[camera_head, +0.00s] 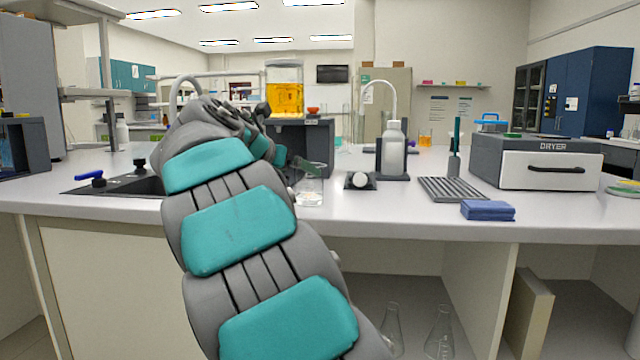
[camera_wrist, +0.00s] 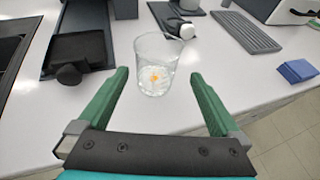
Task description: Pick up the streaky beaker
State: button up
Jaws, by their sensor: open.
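The streaky beaker (camera_head: 309,190) is a clear glass with whitish marks, standing upright on the bench near its front edge. In the wrist view the beaker (camera_wrist: 156,68) shows whitish streaks low down and a small orange spot. My gripper (camera_wrist: 162,84) is open, with its two green fingers spread. The beaker stands between and just beyond the fingertips, and I see no finger touching it. In the head view my arm hides part of the gripper, and a green finger (camera_head: 308,166) shows by the beaker's rim.
A wash bottle (camera_head: 393,150) in a dark holder, a grey ribbed rack (camera_head: 455,189), folded blue cloths (camera_head: 487,210) and a dryer (camera_head: 540,163) stand to the right. A dark sink (camera_head: 120,183) lies left. A large vessel of yellow liquid (camera_head: 285,92) stands behind.

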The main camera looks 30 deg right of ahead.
aim_at(309, 176)
jog(key=shift+w+d, duration=0.55)
jog(key=x, duration=0.6)
jog(key=shift+w+d+f, duration=0.1)
jog(key=shift+w+f, duration=0.2)
jog(key=c, duration=1.2)
jog(key=shift+r, duration=0.2)
jog(key=shift+c, duration=0.2)
